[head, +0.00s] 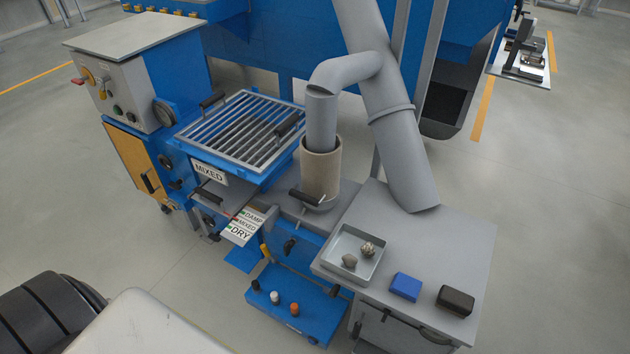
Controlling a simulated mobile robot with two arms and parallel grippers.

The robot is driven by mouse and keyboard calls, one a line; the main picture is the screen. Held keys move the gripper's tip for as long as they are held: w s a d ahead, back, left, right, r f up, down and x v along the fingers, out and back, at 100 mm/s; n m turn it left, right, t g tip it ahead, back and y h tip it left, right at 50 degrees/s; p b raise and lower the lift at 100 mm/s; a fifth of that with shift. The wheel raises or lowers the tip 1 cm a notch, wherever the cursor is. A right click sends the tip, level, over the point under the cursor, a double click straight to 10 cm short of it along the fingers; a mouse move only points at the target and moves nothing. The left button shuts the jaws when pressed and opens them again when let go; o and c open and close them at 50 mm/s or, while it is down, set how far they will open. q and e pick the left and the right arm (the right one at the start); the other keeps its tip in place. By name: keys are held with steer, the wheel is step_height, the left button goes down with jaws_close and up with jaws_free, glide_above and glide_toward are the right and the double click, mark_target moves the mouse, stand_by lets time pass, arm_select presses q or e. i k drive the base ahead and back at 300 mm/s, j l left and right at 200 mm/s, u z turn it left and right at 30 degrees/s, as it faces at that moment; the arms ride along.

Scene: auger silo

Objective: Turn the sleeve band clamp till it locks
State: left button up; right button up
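A beige sleeve (321,170) stands upright on a grey-topped blue housing, around the lower end of a grey spout pipe (321,120). A short black handle (306,198) sits at the front of the sleeve, pointing left. Whether the clamp is locked cannot be told at this size. Neither of my grippers is in view.
A grey bench (440,235) on the right holds a tray (375,275) with two small lumps, a blue block (405,287) and a black block (455,300). A barred grate (245,130) lies left of the sleeve. A low blue platform (300,305) holds several small knobs.

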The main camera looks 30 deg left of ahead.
mark_target(289, 245)
steer(key=u, duration=1.15)
